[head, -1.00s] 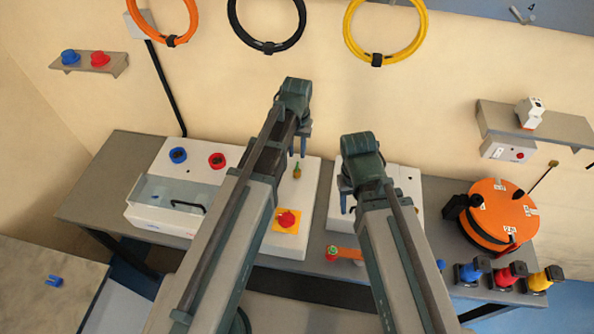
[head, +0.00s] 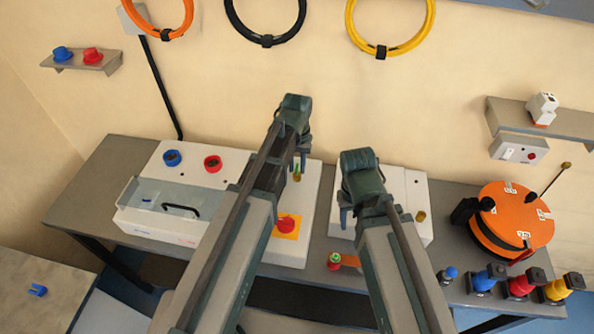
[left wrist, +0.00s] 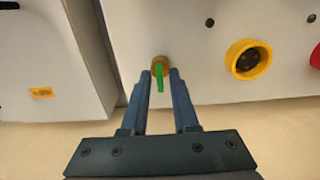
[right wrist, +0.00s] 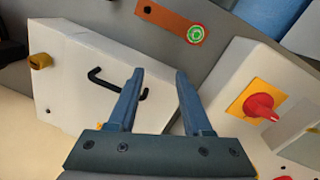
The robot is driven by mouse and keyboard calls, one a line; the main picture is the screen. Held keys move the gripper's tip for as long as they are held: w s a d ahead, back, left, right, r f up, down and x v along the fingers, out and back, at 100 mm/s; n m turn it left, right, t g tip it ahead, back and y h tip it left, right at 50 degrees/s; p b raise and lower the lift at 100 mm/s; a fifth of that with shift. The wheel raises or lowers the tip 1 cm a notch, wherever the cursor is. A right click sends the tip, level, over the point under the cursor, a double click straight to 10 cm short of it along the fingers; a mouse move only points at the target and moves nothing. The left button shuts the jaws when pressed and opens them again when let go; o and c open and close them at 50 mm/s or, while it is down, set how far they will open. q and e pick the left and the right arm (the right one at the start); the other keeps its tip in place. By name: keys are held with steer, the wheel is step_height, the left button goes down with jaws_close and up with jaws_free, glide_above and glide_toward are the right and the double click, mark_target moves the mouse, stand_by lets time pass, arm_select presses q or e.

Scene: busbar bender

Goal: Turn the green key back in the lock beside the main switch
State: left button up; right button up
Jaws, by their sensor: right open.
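The green key (head: 297,171) sits in a brass lock on the white bender cabinet, above the main switch (head: 287,224), a red knob on a yellow plate. In the left wrist view the green key (left wrist: 160,78) stands between the tips of my left gripper (left wrist: 162,75). The fingers are apart, with a gap to the key on at least the right side. My left arm hides part of the cabinet in the head view. My right gripper (right wrist: 158,72) is open and empty over the smaller white box; the main switch (right wrist: 262,106) shows at its right.
The smaller white box (right wrist: 70,75) has a black handle (right wrist: 105,80) under my right gripper. An orange bar (right wrist: 165,17) with a green-marked end lies in front. An orange disc (head: 515,215) and several coloured posts stand at right. Cable rings hang on the wall.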

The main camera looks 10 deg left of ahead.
arm_select(q)
jaws_close()
steer(key=n, duration=0.4)
steer(key=shift+n, duration=0.9)
steer(key=n, duration=0.3)
steer(key=shift+n, duration=1.4)
